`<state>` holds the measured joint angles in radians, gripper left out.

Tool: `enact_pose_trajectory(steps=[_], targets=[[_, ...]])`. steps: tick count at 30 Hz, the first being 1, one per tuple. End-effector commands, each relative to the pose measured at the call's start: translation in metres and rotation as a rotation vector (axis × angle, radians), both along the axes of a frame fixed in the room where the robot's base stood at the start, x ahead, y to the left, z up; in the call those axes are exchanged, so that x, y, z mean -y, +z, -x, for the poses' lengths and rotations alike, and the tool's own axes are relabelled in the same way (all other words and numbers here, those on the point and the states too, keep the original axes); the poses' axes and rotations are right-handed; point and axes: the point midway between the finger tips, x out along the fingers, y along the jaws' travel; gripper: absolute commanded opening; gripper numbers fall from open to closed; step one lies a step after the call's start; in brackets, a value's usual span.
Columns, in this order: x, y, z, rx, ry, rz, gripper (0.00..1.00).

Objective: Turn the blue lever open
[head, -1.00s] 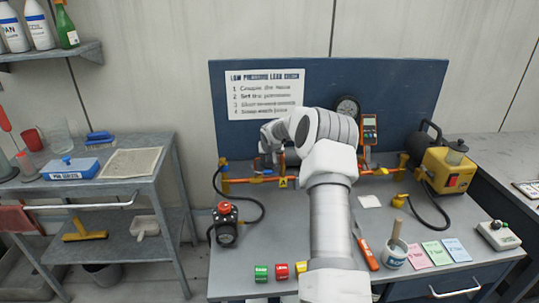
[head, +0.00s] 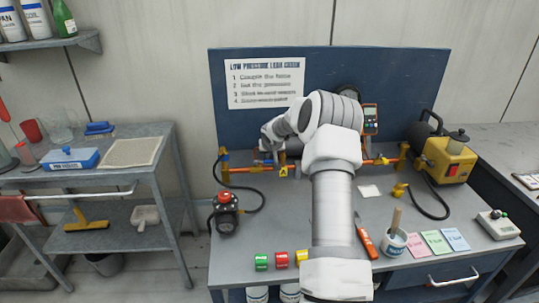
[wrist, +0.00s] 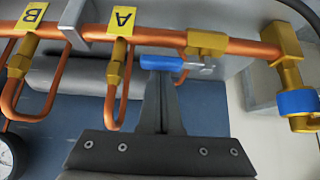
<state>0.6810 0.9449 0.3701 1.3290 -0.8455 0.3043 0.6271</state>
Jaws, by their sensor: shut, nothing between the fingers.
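The blue lever (wrist: 163,62) lies beside the orange pipe (wrist: 75,31) in the wrist view, roughly along it. It joins a brass valve (wrist: 207,43) on its right through a grey metal piece. My gripper (wrist: 160,76) is shut, with its fingertips at the lever's left part. They overlap the lever in the picture; I cannot tell whether they touch it. Nothing is held. In the head view my arm reaches over the bench to the pipe (head: 336,165) and hides the lever.
Tags A (wrist: 122,20) and B (wrist: 32,15) mark brass fittings with downward pipe loops left of the lever. A brass elbow with a blue collar (wrist: 298,103) is at the right. A black hose (head: 261,198) and red-topped device (head: 225,212) stand at the bench's left.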

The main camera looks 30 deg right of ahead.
Motion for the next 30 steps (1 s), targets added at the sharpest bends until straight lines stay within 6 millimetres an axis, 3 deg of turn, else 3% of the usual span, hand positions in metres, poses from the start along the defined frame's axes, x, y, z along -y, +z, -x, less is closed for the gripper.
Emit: enact_pose_trajectory(steps=[30], targets=[[-0.006, -0.001, 0.012, -0.002, -0.095, -0.002, 0.0]])
